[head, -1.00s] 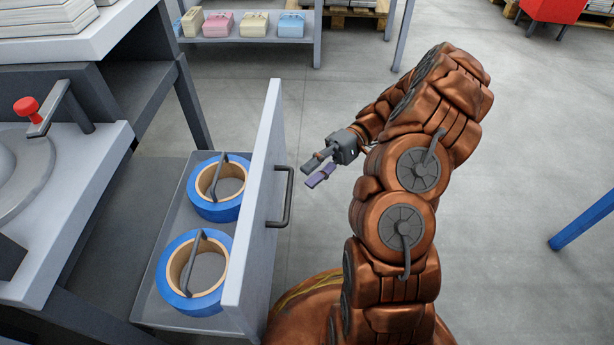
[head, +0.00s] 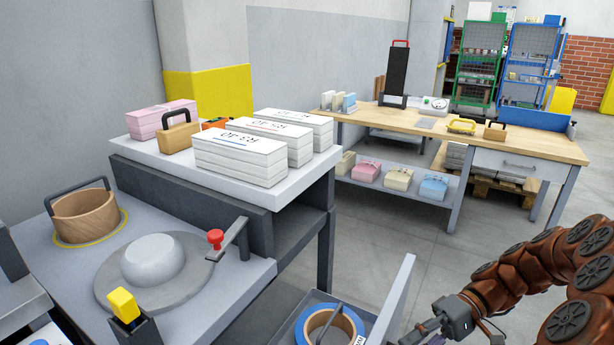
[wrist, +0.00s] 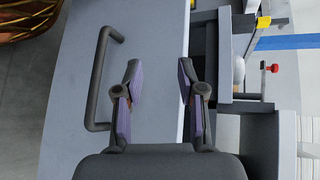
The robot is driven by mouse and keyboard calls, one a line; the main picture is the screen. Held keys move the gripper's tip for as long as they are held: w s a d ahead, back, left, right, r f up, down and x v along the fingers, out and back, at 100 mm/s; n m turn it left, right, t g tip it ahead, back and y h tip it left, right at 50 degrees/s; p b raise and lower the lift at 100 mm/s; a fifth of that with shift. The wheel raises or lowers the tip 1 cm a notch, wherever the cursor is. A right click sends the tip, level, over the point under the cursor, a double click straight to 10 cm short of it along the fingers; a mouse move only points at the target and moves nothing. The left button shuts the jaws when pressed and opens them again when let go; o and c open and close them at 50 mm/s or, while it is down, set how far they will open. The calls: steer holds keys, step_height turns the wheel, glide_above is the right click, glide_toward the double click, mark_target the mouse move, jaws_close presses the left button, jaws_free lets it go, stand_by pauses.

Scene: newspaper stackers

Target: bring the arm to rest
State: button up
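My gripper (wrist: 160,80) is open and empty in the wrist view, its two purple-padded fingers apart. The grey drawer front (wrist: 75,130) with its dark handle (wrist: 100,85) lies behind and to the left of the fingers. In the head view my gripper (head: 440,325) is at the lower right, beside the open drawer's front panel (head: 395,298). My copper-coloured arm reaches in from the right edge. The fingertips are partly cut off there.
A blue tape roll (head: 352,325) is in the open drawer. A turntable with a red knob (head: 215,238) and a wooden container (head: 85,218) stand on the left bench. White paper stacks (head: 240,158) lie on a raised shelf. The floor (head: 400,240) beyond the drawer is clear.

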steer(key=s+a+r+h+p, duration=0.25)
steer(key=s+r+p, duration=0.25)
steer(key=r+p, duration=0.4)
steer(key=s+a+r+t+h+p, duration=0.15)
steer(key=s+r+h+p, duration=0.35)
steer(key=r, duration=0.5)
steer(key=s+a+r+g+h+p, duration=0.15)
steer(key=s+r+p, duration=0.25)
steer(key=r+p, duration=0.55)
steer(key=s+d+r+m+t+h+p, duration=0.2)
steer(key=s+d+r+t+h+p, duration=0.1)
steer(key=r+p, duration=0.7)
steer(key=shift+s+t+h, duration=0.5)
steer(key=shift+s+h, duration=0.1)
steer(key=shift+s, duration=0.2)
